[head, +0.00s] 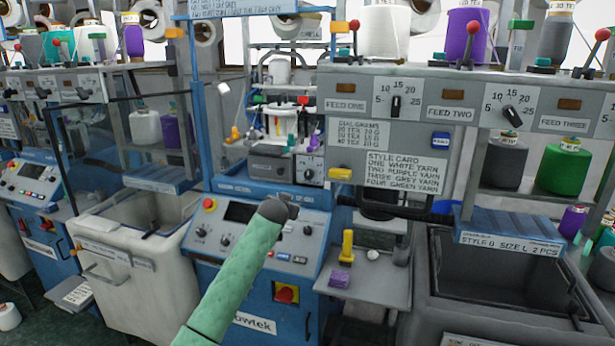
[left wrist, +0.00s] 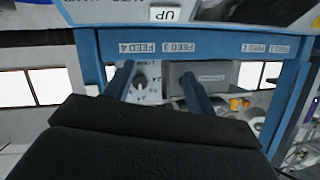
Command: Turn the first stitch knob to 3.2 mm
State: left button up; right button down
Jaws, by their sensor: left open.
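A dark stitch knob (head: 309,174) sits on a small pale plate with a printed scale, on the knitting machine behind the blue rail. In the left wrist view, which is upside down, a dark round knob (left wrist: 140,82) shows on a white dial plate. Its setting is too small to read surely. My left gripper (head: 282,206), at the end of the green-sleeved arm, is in front of the machine's control panel. In the left wrist view its two fingers (left wrist: 158,76) are apart, with the knob seen beyond and between them, nearer the left finger. Nothing is between the fingertips. My right gripper is not in view.
The blue rail (left wrist: 170,47) bears feed labels. The control panel (head: 258,245) has knobs, buttons and a red emergency stop (head: 209,204). A grey yarn-feed panel (head: 385,140) stands at right, above a small shelf (head: 372,283). An open bin (head: 130,258) stands at left.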

aim_at(308, 176)
pick_arm(q)
jog(key=w+d+r+n+t+h+p, duration=0.1)
jog(key=w+d, duration=0.1)
jog(key=w, duration=0.1)
jog(key=w+d+r+n+t+h, duration=0.1)
jog(key=w+d+r, duration=0.1)
jog(key=w, duration=0.2)
jog(key=w+d+r+n+t+h+p, duration=0.1)
jog(key=w+d, duration=0.1)
jog(key=w, duration=0.2)
jog(key=shift+d+r+n+p, duration=0.1)
jog(key=shift+r+n+p, duration=0.05)
jog(key=shift+n+p, duration=0.2)
jog(key=shift+p+x, duration=0.3)
jog(key=shift+x, duration=0.85)
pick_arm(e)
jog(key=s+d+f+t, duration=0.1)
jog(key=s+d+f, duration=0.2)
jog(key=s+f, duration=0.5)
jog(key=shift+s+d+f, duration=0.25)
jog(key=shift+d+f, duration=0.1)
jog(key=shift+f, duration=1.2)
pick_arm(q)
jog(key=c, duration=1)
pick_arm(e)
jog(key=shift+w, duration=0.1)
